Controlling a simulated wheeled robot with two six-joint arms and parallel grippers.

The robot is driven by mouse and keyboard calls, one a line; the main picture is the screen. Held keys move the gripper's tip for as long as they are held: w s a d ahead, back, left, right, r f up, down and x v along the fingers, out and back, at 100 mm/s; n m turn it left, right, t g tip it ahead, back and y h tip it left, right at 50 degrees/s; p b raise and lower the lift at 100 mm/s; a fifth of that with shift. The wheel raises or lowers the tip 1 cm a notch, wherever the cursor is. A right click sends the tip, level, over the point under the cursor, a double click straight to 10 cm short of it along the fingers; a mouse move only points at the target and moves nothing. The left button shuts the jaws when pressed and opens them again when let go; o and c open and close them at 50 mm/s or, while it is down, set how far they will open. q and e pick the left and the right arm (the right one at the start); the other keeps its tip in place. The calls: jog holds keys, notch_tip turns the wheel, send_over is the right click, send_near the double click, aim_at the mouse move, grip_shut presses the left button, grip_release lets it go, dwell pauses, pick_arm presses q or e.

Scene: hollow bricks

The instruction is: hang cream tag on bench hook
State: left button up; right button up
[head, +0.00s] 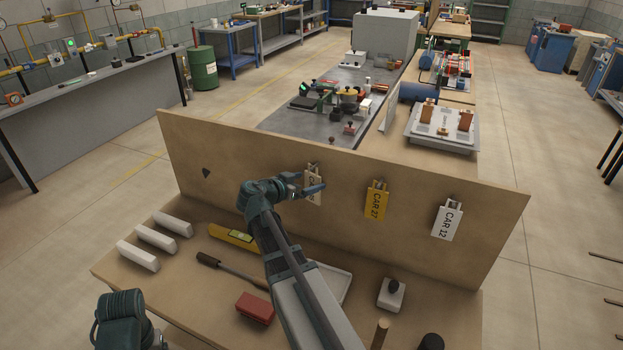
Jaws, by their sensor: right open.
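A cream tag (312,198) marked "CAR" hangs below a small metal hook (313,166) on the upright board of the bench. Its last characters are hidden. My right gripper (308,184) is open at the tag, with its fingers across the tag's upper part; I cannot tell whether they touch it. A yellow tag marked CAR 27 (376,203) and a white tag marked CAR 12 (446,223) hang on hooks farther right. My left arm shows only a teal part at the lower left; its gripper is not in view.
The bench top holds several white blocks (155,238), a yellow level (236,236), a dark-handled tool (230,268), a red box (255,308), a white tray (332,282) and a white block with a dark knob (391,295). The board (240,165) stands along the back.

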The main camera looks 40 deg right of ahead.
jog(key=p+v, duration=0.3)
jog(key=v, duration=0.8)
jog(key=shift+d, duration=0.1)
jog(key=b+x, duration=0.4)
jog(key=x, duration=0.9)
jog(key=shift+d+f+b, duration=0.15)
jog(key=shift+d+b, duration=0.15)
